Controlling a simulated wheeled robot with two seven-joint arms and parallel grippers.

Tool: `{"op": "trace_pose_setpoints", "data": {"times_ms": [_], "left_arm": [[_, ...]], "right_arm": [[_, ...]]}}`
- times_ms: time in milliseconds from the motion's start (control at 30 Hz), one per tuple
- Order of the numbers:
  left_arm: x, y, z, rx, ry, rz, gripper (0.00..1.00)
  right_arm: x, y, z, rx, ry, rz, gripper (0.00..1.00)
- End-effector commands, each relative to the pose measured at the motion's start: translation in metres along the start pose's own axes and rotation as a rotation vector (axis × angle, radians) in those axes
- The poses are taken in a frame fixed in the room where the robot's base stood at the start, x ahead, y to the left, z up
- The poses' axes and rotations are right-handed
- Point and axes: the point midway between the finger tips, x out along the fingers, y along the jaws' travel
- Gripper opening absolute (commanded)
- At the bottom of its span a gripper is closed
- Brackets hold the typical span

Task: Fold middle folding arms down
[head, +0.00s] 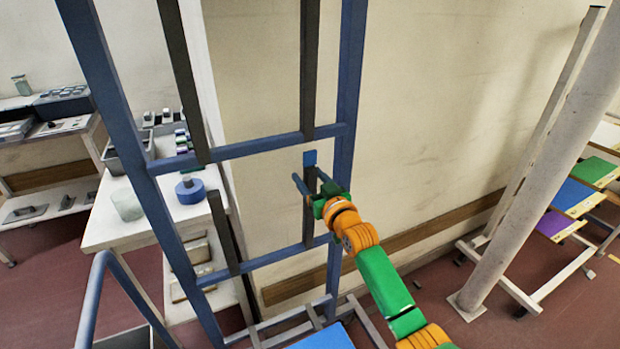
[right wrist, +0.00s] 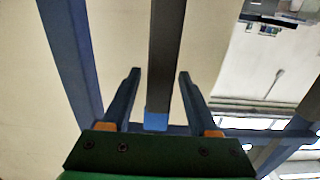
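A tall blue rack frame (head: 342,110) stands in front of me. Dark grey folding arms stand upright in it: a left upper arm (head: 180,70), a right upper arm (head: 310,60), a left middle arm (head: 224,225) and a right middle arm (head: 308,220). The right middle arm has a blue tip at its top. My right gripper (head: 312,182) is at this arm, just below the tip. In the right wrist view, its open fingers (right wrist: 160,73) stand either side of a dark bar (right wrist: 165,50) with a blue end, with gaps showing. My left gripper is out of view.
A white table (head: 110,225) with bins and a blue round object (head: 190,190) stands behind the rack's left side. A grey post (head: 540,150) and a rack with coloured panels (head: 572,195) are at right. A blue panel (head: 325,339) lies low at the front.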

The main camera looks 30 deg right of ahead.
Motion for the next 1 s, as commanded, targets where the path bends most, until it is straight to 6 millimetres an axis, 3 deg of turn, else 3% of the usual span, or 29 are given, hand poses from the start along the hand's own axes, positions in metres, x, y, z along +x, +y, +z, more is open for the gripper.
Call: {"op": "trace_pose_setpoints", "data": {"times_ms": [33,200,1000], "left_arm": [[0.0,-0.0001,-0.0004,0.0,0.001,0.0,0.0],[0.0,-0.0003,-0.0009,0.0,0.002,0.0,0.0],[0.0001,-0.0005,-0.0012,0.0,0.002,-0.001,0.0]], "right_arm": [[-0.0001,0.0,0.0001,0.0,0.0,0.0,0.43],[-0.0002,0.0,0.0003,0.0,-0.001,0.0,0.0],[-0.0003,-0.0002,0.0012,0.0,-0.003,0.0,0.0]]}}
